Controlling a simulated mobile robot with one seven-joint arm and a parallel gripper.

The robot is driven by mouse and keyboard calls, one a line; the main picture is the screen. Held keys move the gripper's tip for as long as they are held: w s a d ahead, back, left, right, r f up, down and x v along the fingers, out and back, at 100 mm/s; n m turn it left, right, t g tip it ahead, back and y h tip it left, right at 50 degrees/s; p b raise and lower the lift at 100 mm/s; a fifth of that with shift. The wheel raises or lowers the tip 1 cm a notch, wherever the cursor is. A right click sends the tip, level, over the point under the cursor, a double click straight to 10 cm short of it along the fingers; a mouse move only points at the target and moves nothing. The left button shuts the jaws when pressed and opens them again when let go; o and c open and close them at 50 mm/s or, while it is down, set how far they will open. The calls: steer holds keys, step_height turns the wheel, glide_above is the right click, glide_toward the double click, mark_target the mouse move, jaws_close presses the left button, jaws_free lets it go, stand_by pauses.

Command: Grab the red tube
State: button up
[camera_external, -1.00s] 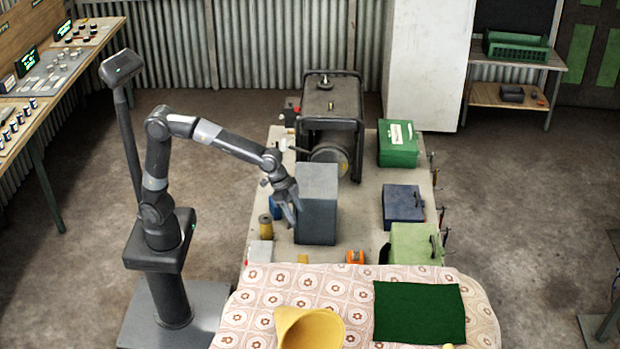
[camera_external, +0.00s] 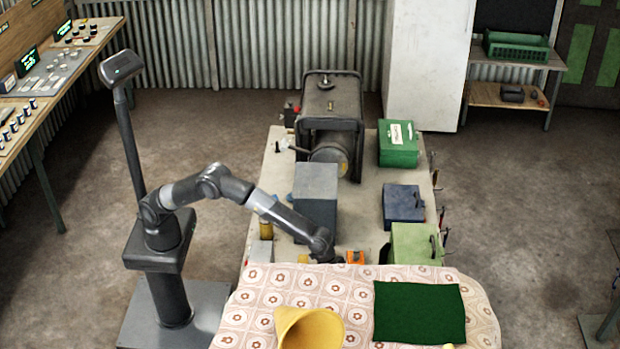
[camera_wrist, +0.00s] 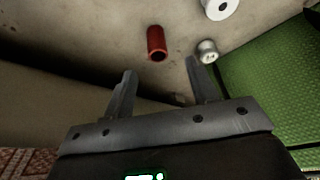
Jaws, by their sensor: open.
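The red tube (camera_wrist: 157,43) lies on the pale table top in the wrist view, just ahead of my fingertips and roughly in line with the gap between them. My gripper (camera_wrist: 160,78) is open and empty, its two fingers apart and not touching the tube. In the external view my gripper (camera_external: 322,254) is low over the table, in front of the grey box (camera_external: 316,192) and near the patterned cloth.
A small metal cylinder (camera_wrist: 208,52) and a white ring-shaped piece (camera_wrist: 219,8) lie right of the tube. A green case (camera_wrist: 275,85) fills the right side. An orange object (camera_external: 355,257) stands right of my gripper, and the patterned cloth (camera_external: 255,300) lies in front.

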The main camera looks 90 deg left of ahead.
steer(key=x, duration=0.9)
steer(key=shift+s+d+f, duration=0.15)
steer(key=shift+d, duration=0.15)
steer(key=c, duration=1)
step_height(320, 180, up, 28)
steer(key=shift+a, duration=0.1)
